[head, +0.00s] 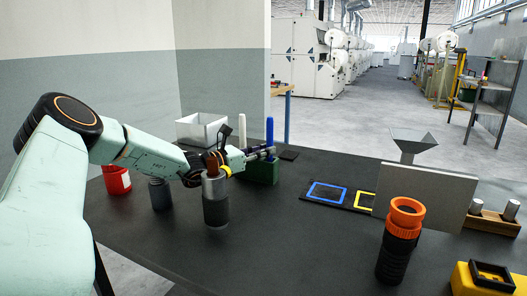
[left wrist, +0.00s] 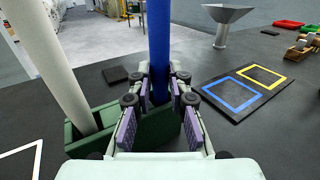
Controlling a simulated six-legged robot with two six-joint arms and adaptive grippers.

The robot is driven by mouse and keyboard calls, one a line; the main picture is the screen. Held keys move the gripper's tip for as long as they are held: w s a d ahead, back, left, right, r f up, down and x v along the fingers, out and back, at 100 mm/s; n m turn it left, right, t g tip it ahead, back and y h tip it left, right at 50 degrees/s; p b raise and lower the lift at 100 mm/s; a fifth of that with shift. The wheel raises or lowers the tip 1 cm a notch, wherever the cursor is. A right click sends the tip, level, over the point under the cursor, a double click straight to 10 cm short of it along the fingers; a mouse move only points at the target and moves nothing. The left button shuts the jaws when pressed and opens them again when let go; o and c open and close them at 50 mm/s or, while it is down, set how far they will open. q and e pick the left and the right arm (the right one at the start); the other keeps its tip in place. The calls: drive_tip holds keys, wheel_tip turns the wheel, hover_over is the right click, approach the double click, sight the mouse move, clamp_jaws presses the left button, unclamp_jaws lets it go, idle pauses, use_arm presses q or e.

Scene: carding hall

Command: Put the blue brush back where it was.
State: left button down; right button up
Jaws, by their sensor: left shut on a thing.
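The blue brush (head: 270,131) stands upright at the green holder (head: 262,174). My left gripper (head: 262,153) is shut on it just above the holder. In the left wrist view the blue handle (left wrist: 158,45) rises between the two finger pads (left wrist: 158,108), with the green holder (left wrist: 82,150) below and around it. The fingers hide the brush's lower end, so I cannot tell how deep it sits in the holder. A white rod (left wrist: 58,70) stands in the holder to the left of the blue brush. My right gripper is not in view.
A dark board with blue and yellow square outlines (head: 351,198) lies right of the holder. A grey panel (head: 428,196), a funnel (head: 413,140) and an orange-topped black cylinder (head: 393,263) stand further right. A grey cylinder (head: 215,205), red can (head: 117,181) and white box (head: 200,130) are left.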

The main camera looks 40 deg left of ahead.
sight(270, 122)
use_arm(q)
drive_tip(key=c, duration=1.2)
unclamp_jaws()
drive_tip(key=shift+r, duration=4.95)
